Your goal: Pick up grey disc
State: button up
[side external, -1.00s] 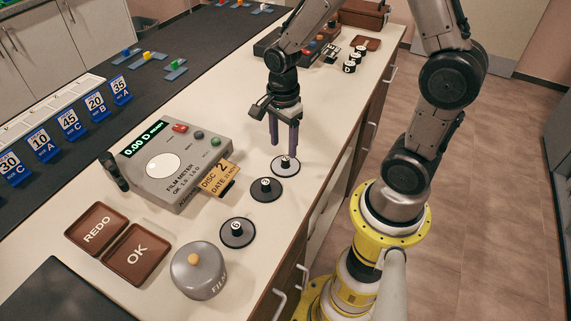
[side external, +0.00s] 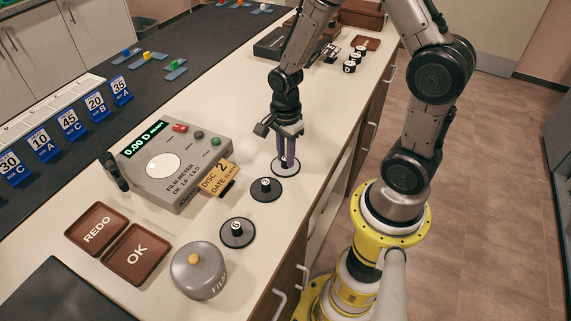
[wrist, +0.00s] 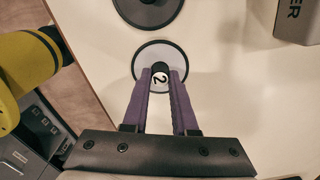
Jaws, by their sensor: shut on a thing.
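The light grey disc (side external: 281,172) with a dark rim lies flat on the cream counter, the farthest of three discs in a row. Its black knob carries a white number 2, readable in the wrist view, where the disc (wrist: 145,56) also shows. My gripper (side external: 286,160) points straight down over the disc. Its purple fingers are shut on the black knob, one on each side, as the wrist view shows (wrist: 160,74). The fingers partly hide the knob in the side view. The disc appears to rest on the counter.
Two darker discs, one in the middle (side external: 272,194) and one nearer (side external: 247,241), stand closer to the camera. The film meter (side external: 178,160) with a yellow disc card (side external: 217,179) is at left. A grey domed pot (side external: 200,275) and the REDO and OK trays (side external: 137,251) lie nearer.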

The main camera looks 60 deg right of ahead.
grip_shut()
jog(key=shift+r, duration=0.1)
jog(key=shift+r, duration=0.6)
jog(key=s+a+r, duration=0.2)
jog(key=s+r, duration=0.9)
jog(key=s, duration=0.2)
jog(key=shift+s+a+r, duration=0.3)
jog(key=shift+s, duration=0.1)
